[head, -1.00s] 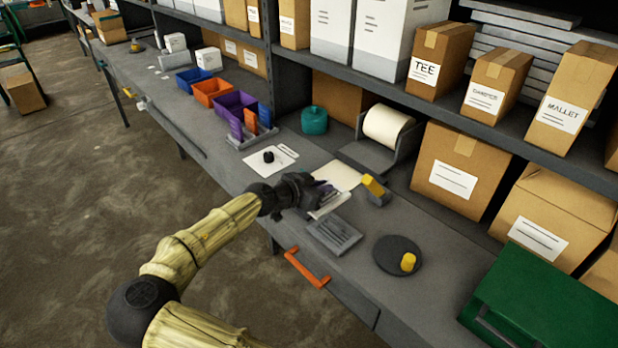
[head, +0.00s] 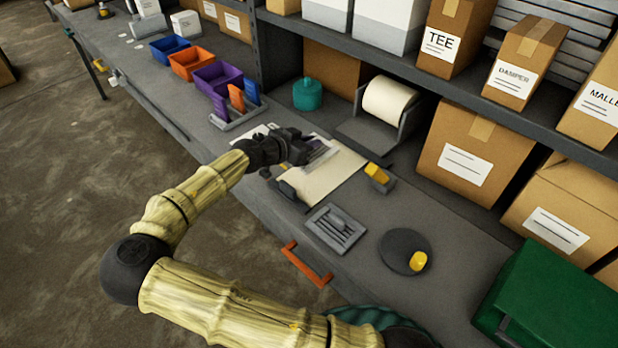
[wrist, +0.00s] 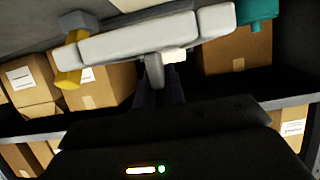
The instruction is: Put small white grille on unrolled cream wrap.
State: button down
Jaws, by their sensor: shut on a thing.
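My gripper (head: 305,152) is shut on the small white grille (head: 322,158), a pale flat piece that shows in the wrist view (wrist: 160,38) as a long white bar with a short stem toward the jaws. My gripper and the grille are over the upper left part of the wrap. I cannot tell whether the grille touches it. The middle of the wrap is bare.
A dark block (head: 287,190) sits at the wrap's near left edge and a yellow-topped block (head: 378,176) at its right. A grey grille (head: 336,228) and a round dark disc (head: 404,250) lie nearer. Colored bins and a teal container (head: 307,94) stand behind.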

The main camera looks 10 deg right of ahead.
jog(key=shift+f+p, duration=0.8)
jog(key=shift+f, duration=2.35)
jog(key=shift+f, duration=0.1)
notch_tip(320, 180, down, 3)
jog(key=shift+p, duration=0.55)
jog(key=shift+f, duration=0.25)
jog(key=shift+f, duration=0.15)
jog(key=c, duration=1.5)
grip_release()
